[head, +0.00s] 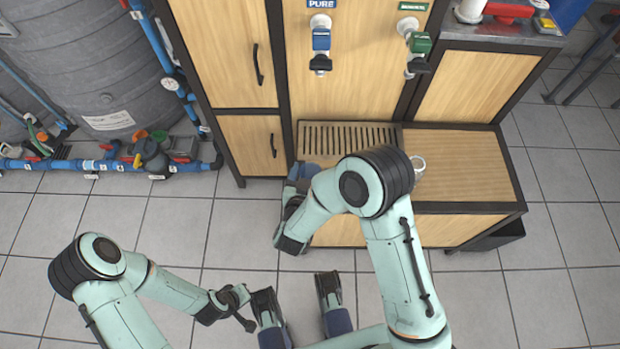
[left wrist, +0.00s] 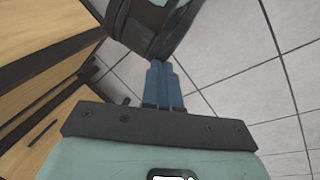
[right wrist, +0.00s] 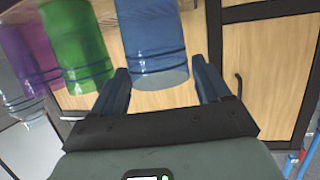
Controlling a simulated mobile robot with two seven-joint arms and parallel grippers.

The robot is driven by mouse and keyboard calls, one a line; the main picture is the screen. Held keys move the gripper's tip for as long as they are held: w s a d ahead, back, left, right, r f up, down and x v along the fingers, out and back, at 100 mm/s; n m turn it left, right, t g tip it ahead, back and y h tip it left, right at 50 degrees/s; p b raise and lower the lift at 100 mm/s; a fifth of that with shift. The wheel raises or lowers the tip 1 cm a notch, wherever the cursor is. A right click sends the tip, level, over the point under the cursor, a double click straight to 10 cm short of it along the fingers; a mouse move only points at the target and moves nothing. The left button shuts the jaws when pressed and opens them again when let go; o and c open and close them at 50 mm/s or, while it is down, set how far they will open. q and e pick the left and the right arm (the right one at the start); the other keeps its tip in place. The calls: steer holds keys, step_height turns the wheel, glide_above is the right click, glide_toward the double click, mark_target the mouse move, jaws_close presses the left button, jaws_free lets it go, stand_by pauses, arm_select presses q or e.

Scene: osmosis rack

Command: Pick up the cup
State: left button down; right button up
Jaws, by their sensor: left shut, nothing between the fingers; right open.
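In the right wrist view, a blue see-through, ribbed cup-like vessel (right wrist: 153,40) shows between and beyond my right gripper's fingers. A green one (right wrist: 75,45) and a purple one (right wrist: 25,55) stand to its left. My right gripper (right wrist: 162,72) is open, and I see no grip on the blue vessel. In the head view my right gripper (head: 303,172) is at the left end of the low wooden counter, and my right arm covers part of the counter. A pale ring-like rim (head: 418,163) shows beside that arm. My left gripper (left wrist: 163,75) is shut and empty, away from the counter.
The slotted drain grille (head: 345,135) lies under the PURE tap (head: 321,42); a green tap (head: 418,44) is right of it. Cabinet doors (head: 250,145) stand left of the grille. Grey tanks and blue pipes fill the far left. The counter's right part (head: 470,165) is clear.

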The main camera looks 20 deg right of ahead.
mark_target(312, 166)
steer(key=shift+x, duration=1.55)
steer(key=c, duration=0.7)
steer(key=shift+r, duration=0.1)
